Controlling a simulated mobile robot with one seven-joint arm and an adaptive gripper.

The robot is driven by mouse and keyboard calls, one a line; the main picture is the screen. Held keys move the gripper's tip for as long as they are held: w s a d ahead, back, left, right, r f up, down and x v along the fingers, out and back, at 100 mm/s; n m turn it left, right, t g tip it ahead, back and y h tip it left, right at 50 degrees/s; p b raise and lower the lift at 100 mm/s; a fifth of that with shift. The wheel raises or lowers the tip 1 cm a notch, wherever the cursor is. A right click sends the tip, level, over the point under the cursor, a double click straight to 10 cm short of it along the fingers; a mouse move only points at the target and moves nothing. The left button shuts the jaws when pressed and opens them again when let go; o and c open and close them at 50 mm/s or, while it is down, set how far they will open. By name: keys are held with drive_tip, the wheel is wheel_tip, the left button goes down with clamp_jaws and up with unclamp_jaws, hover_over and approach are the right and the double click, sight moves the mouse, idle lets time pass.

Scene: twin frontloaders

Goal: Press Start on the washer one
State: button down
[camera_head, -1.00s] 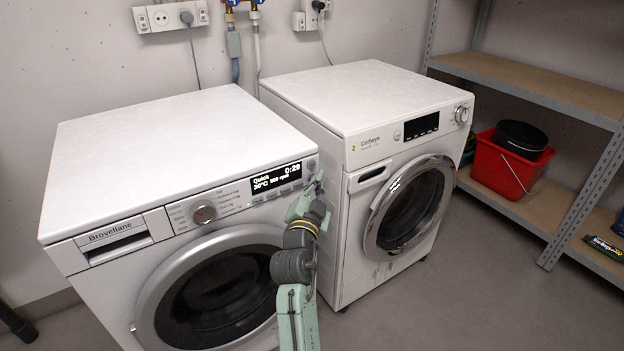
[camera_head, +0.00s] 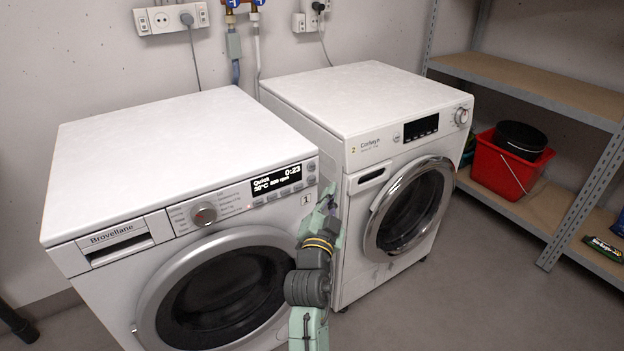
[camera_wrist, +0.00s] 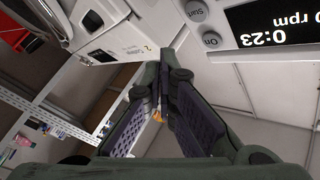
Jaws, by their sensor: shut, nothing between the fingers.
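Washer one is the left machine (camera_head: 150,150), marked Brovellane, with a "1" label (camera_head: 306,199) at its front right. Its lit display (camera_head: 276,180) reads Quick, 0:23. The Start button (camera_wrist: 194,11) shows at the top of the wrist view, beside the On button (camera_wrist: 212,40), both upside down. In the head view, Start is the lower round button (camera_head: 311,180) right of the display. My gripper (camera_head: 329,194) is shut and empty, right of the panel near the washer's right front edge. In the wrist view its fingertips (camera_wrist: 163,72) are apart from Start.
A second white machine (camera_head: 365,100), marked Corteyn and "2", stands close on the right with a dark display. A metal shelf (camera_head: 540,85) at the right holds a red bucket (camera_head: 500,168). Sockets and taps are on the back wall. The floor in front is clear.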

drive_tip(key=shift+s+d, duration=0.6)
drive_tip(key=shift+s, duration=0.25)
drive_tip(key=shift+s+d, duration=0.25)
drive_tip(key=shift+s, duration=0.05)
drive_tip(key=s+d+p, duration=0.3)
drive_tip(key=s+d, duration=0.3)
drive_tip(key=s, duration=0.2)
drive_tip(key=shift+s+d, duration=0.15)
drive_tip(key=shift+s, duration=0.2)
idle(3.5)
drive_tip(key=shift+s+d+f, duration=0.1)
drive_tip(key=shift+d+f, duration=0.05)
drive_tip(key=shift+f, duration=0.1)
idle(0.5)
